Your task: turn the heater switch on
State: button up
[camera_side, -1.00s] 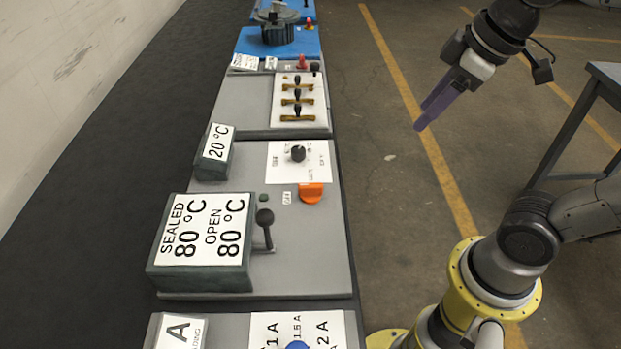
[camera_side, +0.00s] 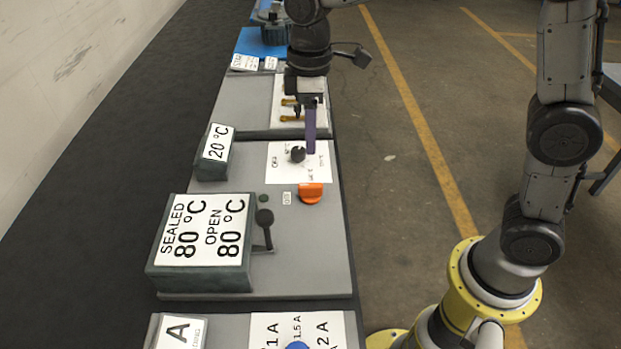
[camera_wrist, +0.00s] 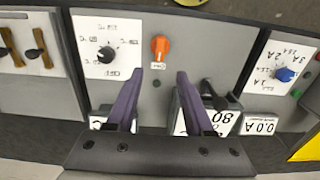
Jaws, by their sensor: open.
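An orange switch (camera_side: 311,193) sits on the right part of the grey panel, with a small label beside it whose text is hard to read. It is the likely heater switch. In the wrist view the orange switch (camera_wrist: 160,46) lies just beyond the fingertips, centred between them. My gripper (camera_side: 311,151) points down in the side view, over the white dial card and right of the black knob (camera_side: 298,154). In the wrist view the purple fingers of my gripper (camera_wrist: 160,73) are apart with nothing between them. They do not appear to touch the switch.
The black knob also shows in the wrist view (camera_wrist: 106,54), left of the switch. A grey box marked 80 °C (camera_side: 200,243) and a black lever (camera_side: 265,228) stand nearer the side camera. A 20 °C box (camera_side: 214,152) is at left. A blue knob (camera_wrist: 285,74) is farther right.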

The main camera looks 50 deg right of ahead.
aim_at(310, 185)
notch_tip(310, 185, down, 12)
jog(key=shift+f, duration=0.15)
dwell(0.4)
grip_shut()
